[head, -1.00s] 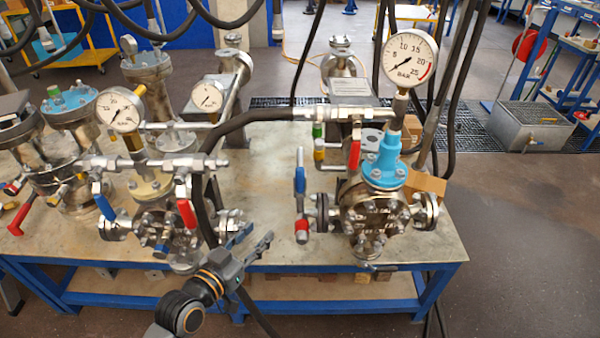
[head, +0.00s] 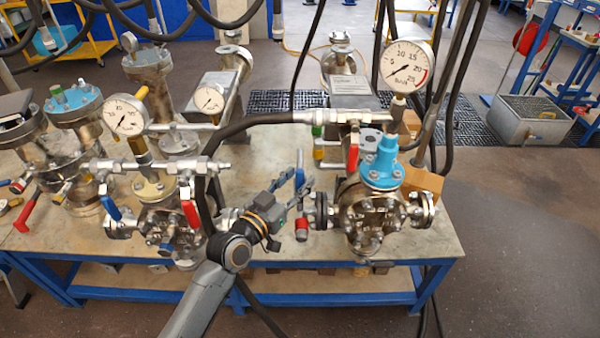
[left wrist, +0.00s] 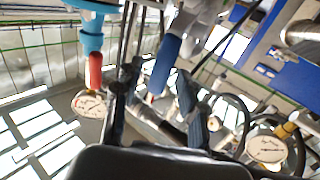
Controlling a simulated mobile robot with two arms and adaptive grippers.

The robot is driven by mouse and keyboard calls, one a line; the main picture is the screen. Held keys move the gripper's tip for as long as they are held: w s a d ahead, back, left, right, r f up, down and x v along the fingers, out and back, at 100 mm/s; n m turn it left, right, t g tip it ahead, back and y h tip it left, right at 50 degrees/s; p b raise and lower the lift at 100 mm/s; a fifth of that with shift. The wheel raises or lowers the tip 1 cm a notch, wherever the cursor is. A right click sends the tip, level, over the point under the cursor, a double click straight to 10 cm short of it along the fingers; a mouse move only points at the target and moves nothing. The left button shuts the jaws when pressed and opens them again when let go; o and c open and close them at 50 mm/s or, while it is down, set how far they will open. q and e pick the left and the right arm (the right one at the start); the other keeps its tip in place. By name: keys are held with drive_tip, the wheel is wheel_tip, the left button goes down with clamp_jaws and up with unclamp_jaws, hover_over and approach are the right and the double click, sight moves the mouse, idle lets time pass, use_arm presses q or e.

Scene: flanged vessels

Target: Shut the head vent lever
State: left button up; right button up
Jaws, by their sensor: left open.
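The right-hand vessel (head: 370,218) has a blue head (head: 381,165) and a gauge (head: 406,66) above it. No label shows which one is the head vent lever. My left gripper (head: 298,187) is open at the blue lever. In the left wrist view the blue handle (left wrist: 165,66) shows between the open fingers (left wrist: 155,108); contact cannot be told. The red handle (left wrist: 95,70) is outside them, to the left. My right gripper is not in view.
A red-tipped fitting (head: 302,229) sits just below my left gripper. The middle vessel (head: 172,225), with red and blue levers, stands left of my arm. Black hoses (head: 250,126) cross above the bench (head: 262,160). Bare bench top lies behind the gripper.

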use_arm(q)
drive_tip(key=shift+x, duration=0.85)
clamp_jaws()
